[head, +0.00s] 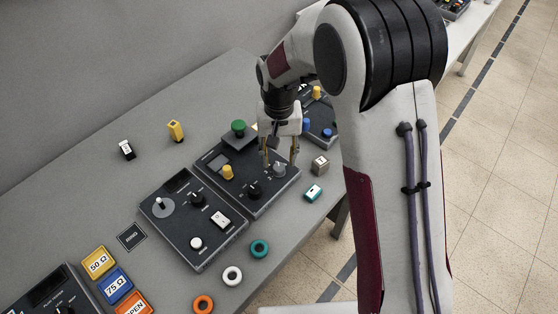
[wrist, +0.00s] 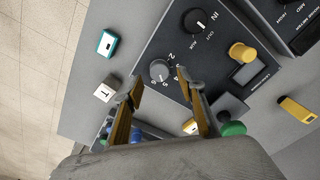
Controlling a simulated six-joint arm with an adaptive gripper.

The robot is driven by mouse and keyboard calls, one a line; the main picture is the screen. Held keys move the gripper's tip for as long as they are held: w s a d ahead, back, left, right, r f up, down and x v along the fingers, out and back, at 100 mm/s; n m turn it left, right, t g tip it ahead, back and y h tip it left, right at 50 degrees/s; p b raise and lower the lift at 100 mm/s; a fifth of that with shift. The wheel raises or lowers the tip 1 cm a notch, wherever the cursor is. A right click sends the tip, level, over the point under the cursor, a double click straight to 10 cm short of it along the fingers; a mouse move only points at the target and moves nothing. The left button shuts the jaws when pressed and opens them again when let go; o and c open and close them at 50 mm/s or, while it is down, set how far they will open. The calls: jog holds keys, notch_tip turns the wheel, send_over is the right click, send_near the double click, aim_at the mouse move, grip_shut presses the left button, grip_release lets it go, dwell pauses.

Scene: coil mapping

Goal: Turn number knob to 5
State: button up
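The number knob is a small grey knob (wrist: 159,70) on a dark panel (wrist: 168,38), with printed digits beside it, among them 2, 4 and 5. It also shows in the head view as a light grey knob (head: 279,169) near the panel's right end. I cannot tell for sure which digit it points at. My gripper (head: 280,163) is above that end of the panel, pointing down. In the wrist view its two fingers (wrist: 160,78) are spread apart, with the knob showing between and just beyond the tips. Contact with the knob is not visible.
On the same panel are a black knob (wrist: 196,21) and a yellow knob (wrist: 242,52) beside a small screen. A green knob (head: 238,128) stands behind. A teal block (head: 313,192) and a pale cube (head: 320,165) lie close to the panel's right side. Another panel (head: 190,215) is at left.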

aim_at(279, 167)
jog(key=shift+r, duration=2.35)
jog(key=shift+s+f, duration=0.15)
jog(key=shift+s, duration=0.05)
jog(key=s+d+r+t, duration=0.2)
jog(key=s+d+r, duration=0.2)
jog(key=s, duration=0.4)
jog(key=s+d+r+t, duration=0.1)
jog(key=s+d+r, duration=0.4)
jog(key=s+r, duration=0.2)
jog(key=s+d+r+t, duration=0.2)
jog(key=s+d+r, duration=0.2)
jog(key=s, duration=0.7)
jog(key=shift+d+r+t, duration=0.3)
jog(key=shift+r, duration=0.8)
dwell(0.8)
